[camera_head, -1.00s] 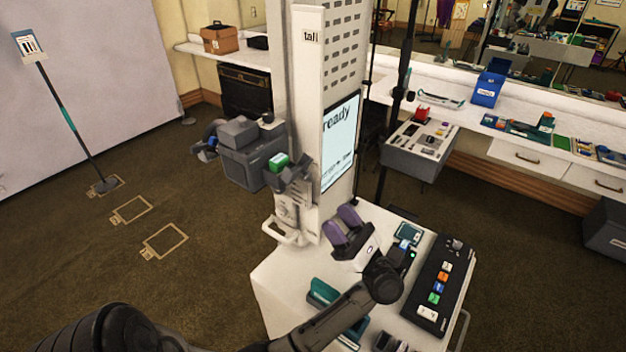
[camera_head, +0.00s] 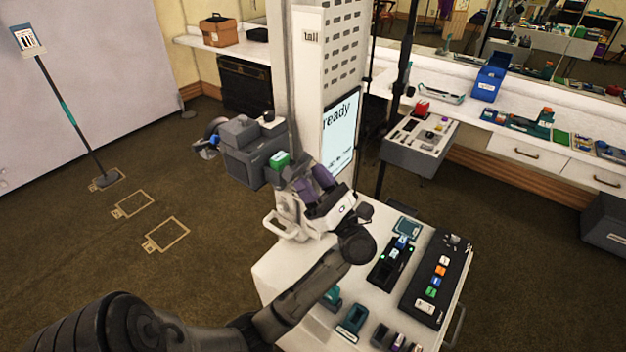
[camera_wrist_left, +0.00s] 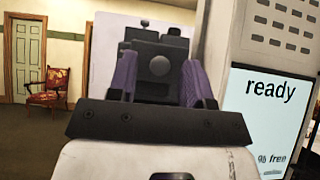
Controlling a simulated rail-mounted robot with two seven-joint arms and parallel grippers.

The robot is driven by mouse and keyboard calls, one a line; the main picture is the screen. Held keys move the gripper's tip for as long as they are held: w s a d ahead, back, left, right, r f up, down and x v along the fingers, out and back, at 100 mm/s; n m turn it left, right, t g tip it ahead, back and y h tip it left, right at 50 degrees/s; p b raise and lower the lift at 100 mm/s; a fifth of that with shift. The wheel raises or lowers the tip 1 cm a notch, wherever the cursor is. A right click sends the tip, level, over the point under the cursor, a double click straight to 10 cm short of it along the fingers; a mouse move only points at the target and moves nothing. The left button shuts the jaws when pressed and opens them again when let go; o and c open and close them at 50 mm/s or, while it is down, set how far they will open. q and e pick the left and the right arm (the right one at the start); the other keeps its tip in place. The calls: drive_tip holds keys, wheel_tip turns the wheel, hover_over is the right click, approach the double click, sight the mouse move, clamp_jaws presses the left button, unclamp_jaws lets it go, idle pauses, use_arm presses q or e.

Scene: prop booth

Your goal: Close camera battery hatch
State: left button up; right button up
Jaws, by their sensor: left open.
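My left gripper (camera_head: 314,180) has purple fingers. No battery hatch can be made out clearly; the gripper hides part of the mounted device. My right gripper is not in view.
The white column carries a screen (camera_head: 341,135) reading "ready". A white cart (camera_head: 285,268) below holds a dark button panel (camera_head: 437,280), a dark tray with small blocks (camera_head: 391,263) and teal holders. Open floor lies left.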

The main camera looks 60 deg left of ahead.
use_arm(q)
drive_tip(key=shift+c, duration=0.2)
clamp_jaws()
